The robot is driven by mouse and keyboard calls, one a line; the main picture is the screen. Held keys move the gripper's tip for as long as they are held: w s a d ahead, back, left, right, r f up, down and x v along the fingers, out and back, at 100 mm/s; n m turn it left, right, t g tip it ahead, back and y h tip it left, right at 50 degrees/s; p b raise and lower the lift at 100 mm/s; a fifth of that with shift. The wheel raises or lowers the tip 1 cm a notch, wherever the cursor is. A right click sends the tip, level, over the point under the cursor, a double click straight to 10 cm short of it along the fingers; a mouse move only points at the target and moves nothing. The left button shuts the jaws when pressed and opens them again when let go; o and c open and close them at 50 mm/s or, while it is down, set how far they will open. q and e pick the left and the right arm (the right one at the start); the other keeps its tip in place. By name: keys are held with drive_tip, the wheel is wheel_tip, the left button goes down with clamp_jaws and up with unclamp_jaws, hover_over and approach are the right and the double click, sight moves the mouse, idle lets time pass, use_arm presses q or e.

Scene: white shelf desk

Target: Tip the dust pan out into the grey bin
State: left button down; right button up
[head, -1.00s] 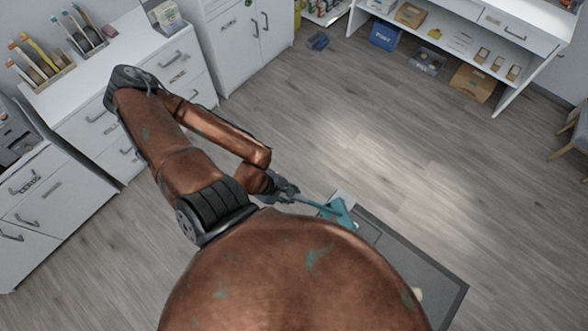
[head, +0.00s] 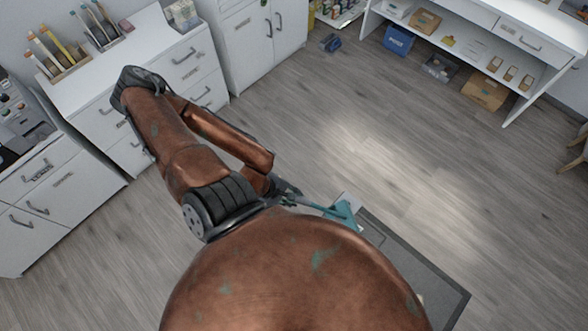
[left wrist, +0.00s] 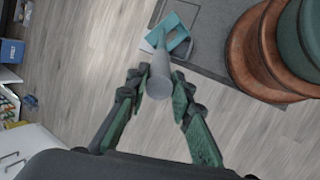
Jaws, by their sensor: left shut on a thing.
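The dust pan (head: 343,212) is teal. Its handle runs back to my left gripper (head: 286,194), which is shut on it low over the floor, beyond my rounded copper body. In the left wrist view the teal pan (left wrist: 172,33) lies beyond the fingertips of my left gripper (left wrist: 159,82). The grey handle end (left wrist: 159,72) sits between the green-padded fingers. Whether the pan holds anything is too small to tell. I cannot make out the grey bin in either view. My right gripper is not in view.
A dark-edged grey mat (head: 437,268) lies on the floor beside my body. White drawers (head: 120,115) and a cabinet (head: 250,45) stand at the left and back. A white shelf desk (head: 500,45) is at back right. The wooden floor (head: 330,130) between is clear.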

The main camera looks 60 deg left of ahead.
use_arm(q)
drive_tip(key=shift+d, duration=0.1)
idle(0.4)
drive_tip(key=shift+s+d+f+b, duration=0.15)
drive_tip(key=shift+s+f+b, duration=0.2)
drive_tip(key=shift+s, duration=0.2)
drive_tip(key=shift+s+a+f+t, duration=0.15)
drive_tip(key=shift+s+a, duration=0.1)
drive_tip(key=shift+s, duration=0.25)
drive_tip(key=shift+s+a+f+t, duration=0.2)
drive_tip(key=shift+s+a, duration=0.1)
drive_tip(key=shift+s, duration=0.25)
drive_tip(key=shift+s+a+f+t, duration=0.15)
drive_tip(key=shift+s+a, duration=0.1)
drive_tip(key=shift+s, duration=0.25)
idle(0.6)
